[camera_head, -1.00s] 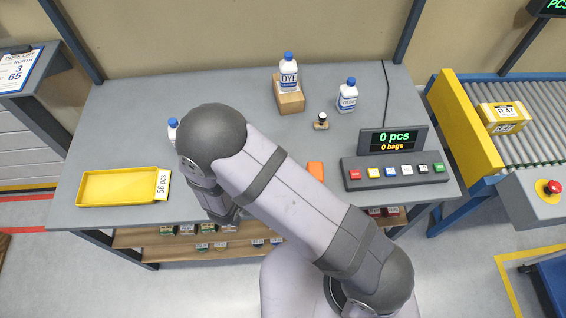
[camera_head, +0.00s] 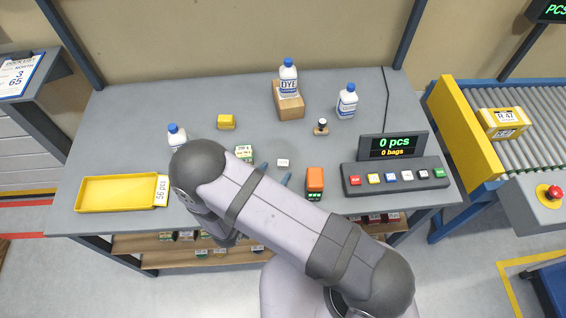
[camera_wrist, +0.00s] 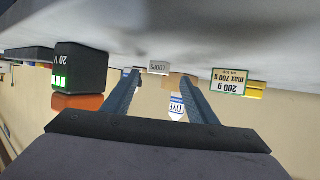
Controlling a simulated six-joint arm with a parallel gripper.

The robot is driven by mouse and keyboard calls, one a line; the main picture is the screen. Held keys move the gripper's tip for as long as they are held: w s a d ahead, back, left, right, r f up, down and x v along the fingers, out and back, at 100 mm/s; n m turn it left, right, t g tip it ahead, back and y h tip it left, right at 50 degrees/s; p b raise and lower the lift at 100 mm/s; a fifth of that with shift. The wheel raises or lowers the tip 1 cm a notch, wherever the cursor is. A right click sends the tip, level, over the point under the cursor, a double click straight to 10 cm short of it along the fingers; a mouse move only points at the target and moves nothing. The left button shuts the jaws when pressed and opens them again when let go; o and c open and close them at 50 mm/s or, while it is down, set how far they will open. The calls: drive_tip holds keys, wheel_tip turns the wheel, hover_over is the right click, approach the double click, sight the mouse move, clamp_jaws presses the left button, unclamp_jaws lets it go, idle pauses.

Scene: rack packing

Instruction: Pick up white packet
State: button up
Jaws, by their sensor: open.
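A small white packet (camera_head: 283,162) with dark print lies on the grey table near its middle. In the wrist view, which is upside down, a white piece marked LOOPS (camera_wrist: 160,68) appears just beyond and between my fingertips. My gripper (camera_head: 276,172) is open, with its two blue-grey fingers apart and low over the table on the near side of the packet. In the wrist view the gripper (camera_wrist: 161,78) has nothing between its fingers. My forearm hides part of the near table.
A green-white 200 g box (camera_head: 244,153) stands left of the packet, an orange-and-black battery block (camera_head: 315,182) right. Behind are a yellow block (camera_head: 226,122), a stamp (camera_head: 321,127) and bottles (camera_head: 347,101). A yellow tray (camera_head: 118,206) is left, a button console (camera_head: 395,188) right.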

sight(282, 164)
drive_tip(key=p+x, duration=0.1)
drive_tip(key=x, duration=0.2)
drive_tip(key=shift+w+d+r+p, duration=0.1)
drive_tip(key=shift+d+r+p, duration=0.1)
drive_tip(key=shift+p, duration=0.1)
drive_tip(key=shift+x, duration=0.8)
drive_tip(key=shift+a+f, duration=0.1)
drive_tip(key=shift+f, duration=0.05)
drive_tip(key=c, duration=1.1)
